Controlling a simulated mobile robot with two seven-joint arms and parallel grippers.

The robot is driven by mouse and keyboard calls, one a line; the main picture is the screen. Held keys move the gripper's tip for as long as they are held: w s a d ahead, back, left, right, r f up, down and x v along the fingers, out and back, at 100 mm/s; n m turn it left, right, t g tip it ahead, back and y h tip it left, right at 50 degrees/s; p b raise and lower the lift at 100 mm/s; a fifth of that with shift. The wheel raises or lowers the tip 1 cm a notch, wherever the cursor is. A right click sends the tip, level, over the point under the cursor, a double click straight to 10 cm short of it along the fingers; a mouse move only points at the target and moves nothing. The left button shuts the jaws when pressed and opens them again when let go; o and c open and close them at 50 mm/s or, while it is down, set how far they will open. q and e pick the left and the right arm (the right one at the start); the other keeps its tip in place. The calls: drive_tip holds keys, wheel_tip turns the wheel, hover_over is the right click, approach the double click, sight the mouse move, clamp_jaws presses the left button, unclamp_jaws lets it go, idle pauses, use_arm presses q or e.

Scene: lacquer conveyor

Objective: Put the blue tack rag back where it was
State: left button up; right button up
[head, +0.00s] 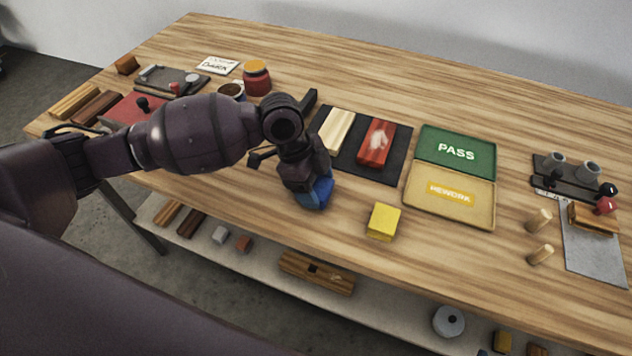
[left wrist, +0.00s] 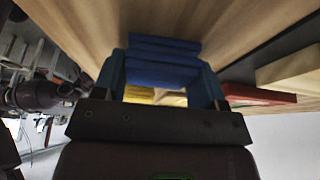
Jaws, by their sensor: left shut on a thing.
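The blue tack rag (head: 316,193) is in my left gripper (head: 312,188), near the front middle of the table in the head view. In the left wrist view the blue rag (left wrist: 162,62) fills the space between the fingers of my left gripper (left wrist: 165,75), which is shut on it. I cannot tell whether the rag touches the tabletop. A yellow block (head: 383,222) stands to the right of the gripper. My right gripper is not in view.
A dark mat (head: 352,165) with a pale wood block (head: 337,129) and a red block (head: 376,143) lies behind. The green PASS panel (head: 440,135) and tan REWORK panel (head: 425,208) lie to the right. The table's front edge is near.

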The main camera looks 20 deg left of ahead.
use_arm(q)
drive_tip(key=o, duration=0.8)
drive_tip(key=shift+o, duration=0.3)
drive_tip(key=shift+r, duration=0.1)
drive_tip(key=p+v, duration=0.2)
drive_tip(key=v, duration=1)
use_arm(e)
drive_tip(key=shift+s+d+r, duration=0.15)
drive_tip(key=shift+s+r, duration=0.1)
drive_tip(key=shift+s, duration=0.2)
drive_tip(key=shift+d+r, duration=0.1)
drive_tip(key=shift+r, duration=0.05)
